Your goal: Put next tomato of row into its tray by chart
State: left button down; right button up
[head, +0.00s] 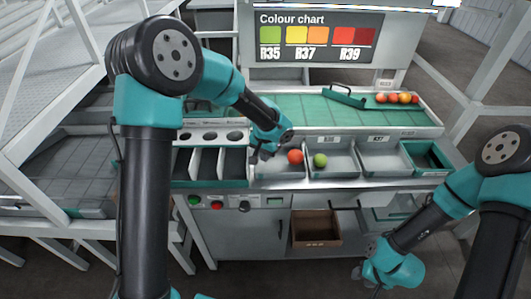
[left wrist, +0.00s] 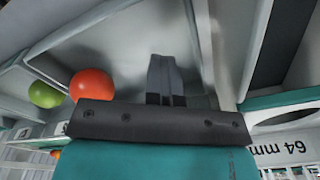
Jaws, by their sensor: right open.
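A red tomato (head: 295,156) lies at the right side of the grey tray (head: 280,174) left of the middle. A green tomato (head: 320,160) lies at the left of the tray labelled R35 (head: 345,171). The row of red and orange tomatoes (head: 397,98) sits at the right on the green bed. My left gripper (head: 258,156) is over the left part of the red tomato's tray, beside that tomato. In the left wrist view its fingers (left wrist: 166,80) hold nothing visible; the red tomato (left wrist: 92,84) is apart from them. My right gripper (head: 365,275) is open and empty, low at the front right.
Dark slots and sizing holes (head: 210,137) lie left. A cardboard box (head: 316,230) is below.

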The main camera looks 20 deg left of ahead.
dwell(0.5)
pick_arm(q)
jog(key=c, duration=1.4)
grip_release()
jog(key=shift+c, duration=1.4)
jog(key=shift+r, duration=0.1)
notch_tip(320, 180, up, 7)
jog(key=shift+d, duration=0.1)
